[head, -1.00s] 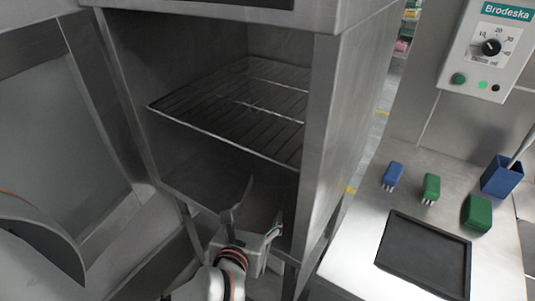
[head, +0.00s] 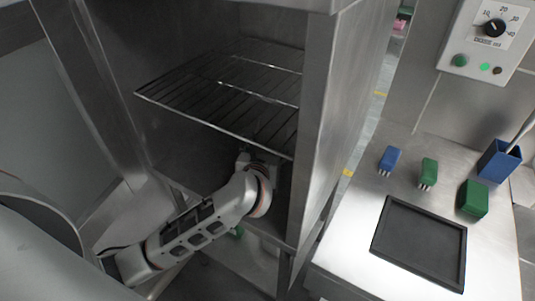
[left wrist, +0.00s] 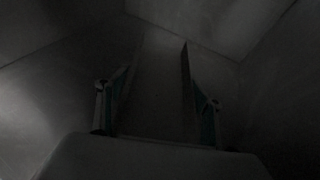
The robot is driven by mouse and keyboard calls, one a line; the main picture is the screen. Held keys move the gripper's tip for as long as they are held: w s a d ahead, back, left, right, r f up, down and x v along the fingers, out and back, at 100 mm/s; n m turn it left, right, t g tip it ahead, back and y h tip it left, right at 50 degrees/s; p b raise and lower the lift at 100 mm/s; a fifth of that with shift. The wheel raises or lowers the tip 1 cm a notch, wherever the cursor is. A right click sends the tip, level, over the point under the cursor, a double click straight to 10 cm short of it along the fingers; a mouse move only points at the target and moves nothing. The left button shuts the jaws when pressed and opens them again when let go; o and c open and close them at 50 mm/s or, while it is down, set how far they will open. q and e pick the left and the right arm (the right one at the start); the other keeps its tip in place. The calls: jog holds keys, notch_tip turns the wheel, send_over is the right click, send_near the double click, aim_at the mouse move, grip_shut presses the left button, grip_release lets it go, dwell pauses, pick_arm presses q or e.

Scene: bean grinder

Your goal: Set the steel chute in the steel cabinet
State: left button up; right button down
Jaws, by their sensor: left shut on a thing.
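The steel cabinet (head: 316,130) stands open at the centre of the head view, with a wire shelf across its inside. My left arm reaches into the space under the shelf. The left gripper is largely hidden there by the shelf and arm. In the left wrist view the left gripper (left wrist: 160,112) is shut on the steel chute (left wrist: 153,80), a dim trough shape between the two fingers, pointing toward the inner walls. The picture is too dark to tell whether the chute touches the cabinet floor or a wall. My right gripper is not in view.
The wire shelf (head: 225,92) lies close above my left arm. The open cabinet door is at the left.

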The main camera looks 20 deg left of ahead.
pick_arm(q)
jog(key=shift+w+a, duration=0.25)
jog(key=shift+w, duration=0.65)
notch_tip(320, 180, down, 3)
jog(key=shift+f, duration=0.2)
jog(key=shift+b, duration=0.3)
jog(key=shift+f, duration=0.25)
jog(key=o, duration=1.6)
jog(key=shift+c, duration=0.2)
jog(key=shift+r, duration=0.1)
